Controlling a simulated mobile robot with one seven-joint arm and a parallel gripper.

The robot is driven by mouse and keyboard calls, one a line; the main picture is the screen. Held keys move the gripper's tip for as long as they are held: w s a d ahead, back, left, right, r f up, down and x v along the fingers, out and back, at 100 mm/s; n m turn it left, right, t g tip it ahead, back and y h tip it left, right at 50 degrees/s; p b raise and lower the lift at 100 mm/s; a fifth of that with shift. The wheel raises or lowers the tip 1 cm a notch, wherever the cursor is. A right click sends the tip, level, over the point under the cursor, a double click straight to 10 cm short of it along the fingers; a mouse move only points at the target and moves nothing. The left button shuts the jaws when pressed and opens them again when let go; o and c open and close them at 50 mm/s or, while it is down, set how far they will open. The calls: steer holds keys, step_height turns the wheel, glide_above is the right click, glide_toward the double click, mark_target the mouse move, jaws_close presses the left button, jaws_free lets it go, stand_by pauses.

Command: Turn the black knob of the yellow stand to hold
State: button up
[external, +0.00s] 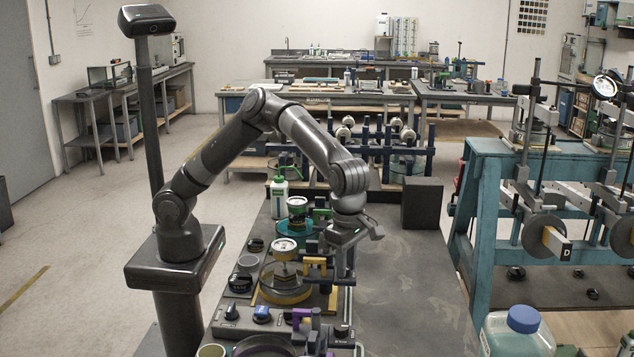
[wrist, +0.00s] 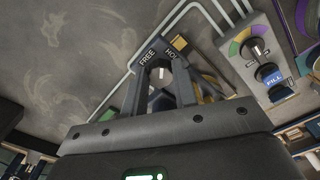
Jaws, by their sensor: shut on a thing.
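The yellow stand (external: 284,296) has a round yellow base with a dish and a dial on it, left of my gripper in the external view. My gripper (external: 345,270) points down at the stand's right side. In the wrist view, my gripper (wrist: 160,72) is shut on the black knob (wrist: 161,85), one finger on each side. A white pointer mark on the knob shows between the fingers. The labels FREE, at left, and HOLD, at right and partly covered, stand beyond it. The pointer lies between the two labels; its exact angle is hard to tell. The knob is hidden in the external view.
A teal stand (external: 294,228) is behind and a purple one (external: 264,346) in front. In the wrist view, a panel with a coloured dial and a FILL switch (wrist: 274,82) lies at right. A dark block (external: 422,203) stands behind. The bench right of my gripper is clear.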

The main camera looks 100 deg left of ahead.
steer(key=shift+m, duration=2.3)
steer(key=shift+s, duration=0.1)
steer(key=o, duration=1)
step_height(320, 180, up, 11)
steer(key=shift+f, duration=0.1)
